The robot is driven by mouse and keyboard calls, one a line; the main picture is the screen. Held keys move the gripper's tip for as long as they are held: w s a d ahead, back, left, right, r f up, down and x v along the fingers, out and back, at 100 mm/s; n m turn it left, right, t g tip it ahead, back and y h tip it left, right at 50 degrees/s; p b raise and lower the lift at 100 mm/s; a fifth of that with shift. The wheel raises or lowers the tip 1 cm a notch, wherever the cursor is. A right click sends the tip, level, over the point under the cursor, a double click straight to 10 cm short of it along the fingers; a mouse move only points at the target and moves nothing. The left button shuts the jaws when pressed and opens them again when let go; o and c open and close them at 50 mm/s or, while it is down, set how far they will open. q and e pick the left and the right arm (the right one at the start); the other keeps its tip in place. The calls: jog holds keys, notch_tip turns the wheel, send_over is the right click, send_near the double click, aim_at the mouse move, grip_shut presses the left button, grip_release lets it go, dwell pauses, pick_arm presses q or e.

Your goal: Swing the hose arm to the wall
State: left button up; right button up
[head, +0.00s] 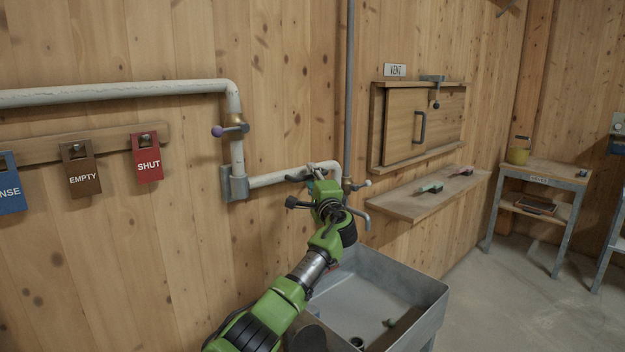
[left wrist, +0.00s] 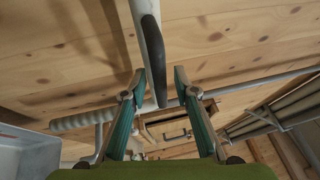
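The hose arm (head: 277,178) is a white pipe that runs right from a grey swivel bracket (head: 235,186) on the wooden wall (head: 290,110). Its right end bends down behind my left gripper (head: 318,174), which hides part of it. In the left wrist view the left gripper's teal fingers (left wrist: 158,88) are apart. A pale bar with a dark end (left wrist: 150,45) reaches down between the fingertips. I cannot tell whether the fingers touch it, or which part of the hose arm it is. My right gripper is not in view.
A grey metal trough (head: 425,292) stands below my left arm. A shelf (head: 415,203) with small tools sits under the VENT hatch (head: 405,128). Signs, including a red SHUT tag (head: 147,165), hang at left. Open floor lies at right, before a small table (head: 545,172).

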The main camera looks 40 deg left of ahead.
pick_arm(q)
jog(key=v, duration=1.2)
dwell(0.4)
